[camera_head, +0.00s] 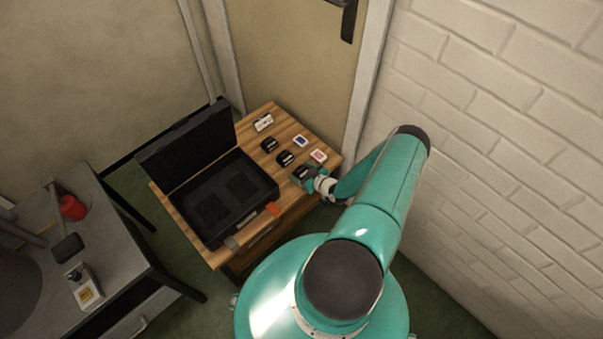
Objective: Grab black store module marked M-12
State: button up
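Two small black modules with pale labels lie on the wooden table, a farther module (269,146) and a nearer module (285,159). The markings are too small to read, so I cannot tell which is M-12. My gripper (301,174) is low over the right side of the table, just below and right of the nearer module. Something dark shows at its fingertips; whether it is a module between the fingers or part of the gripper cannot be made out. Whether the fingers are open or shut is not clear.
An open black case (225,199) fills the table's left part, its lid (187,150) raised behind. A white item (263,122), a blue-marked card (300,141) and a red-marked card (318,156) lie nearby. A grey bench (120,245) stands left; a brick wall (500,130) bounds the right.

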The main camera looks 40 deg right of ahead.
jog(key=c, duration=0.8)
jog(key=shift+c, duration=0.2)
